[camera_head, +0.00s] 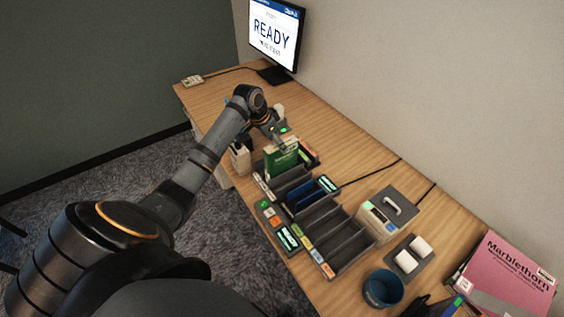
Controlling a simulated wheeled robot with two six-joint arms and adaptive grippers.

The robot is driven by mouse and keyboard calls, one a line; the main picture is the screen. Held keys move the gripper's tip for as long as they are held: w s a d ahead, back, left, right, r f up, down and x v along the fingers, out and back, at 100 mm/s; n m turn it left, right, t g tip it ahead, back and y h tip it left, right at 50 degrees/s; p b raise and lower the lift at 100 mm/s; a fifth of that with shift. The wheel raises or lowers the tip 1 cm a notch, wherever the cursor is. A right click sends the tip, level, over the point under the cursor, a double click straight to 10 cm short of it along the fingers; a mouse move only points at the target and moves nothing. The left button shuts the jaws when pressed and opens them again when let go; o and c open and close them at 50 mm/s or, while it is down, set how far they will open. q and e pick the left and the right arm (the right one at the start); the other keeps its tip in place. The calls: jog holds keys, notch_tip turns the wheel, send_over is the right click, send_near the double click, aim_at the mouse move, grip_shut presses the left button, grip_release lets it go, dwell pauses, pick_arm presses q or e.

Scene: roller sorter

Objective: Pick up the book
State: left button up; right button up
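A green book-like item (281,161) stands upright at the far end of the dark slotted sorter (345,243). My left gripper (284,141) is at the top of the green item. The view is too small to tell whether its fingers are closed on it. My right gripper is not in view.
A monitor (275,35) reading "READY" stands at the back. A blue cup (383,288), white rolls (406,262) on a dark tray, and a white device (377,221) sit near the sorter. Bare wood (335,140) lies along the wall.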

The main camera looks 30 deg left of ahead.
aim_at(281, 163)
pick_arm(q)
jog(key=p+x, duration=0.1)
jog(key=x, duration=0.4)
jog(key=shift+f+p, duration=0.1)
jog(key=shift+p, duration=0.25)
jog(key=shift+s, duration=0.1)
jog(key=c, duration=0.5)
grip_shut()
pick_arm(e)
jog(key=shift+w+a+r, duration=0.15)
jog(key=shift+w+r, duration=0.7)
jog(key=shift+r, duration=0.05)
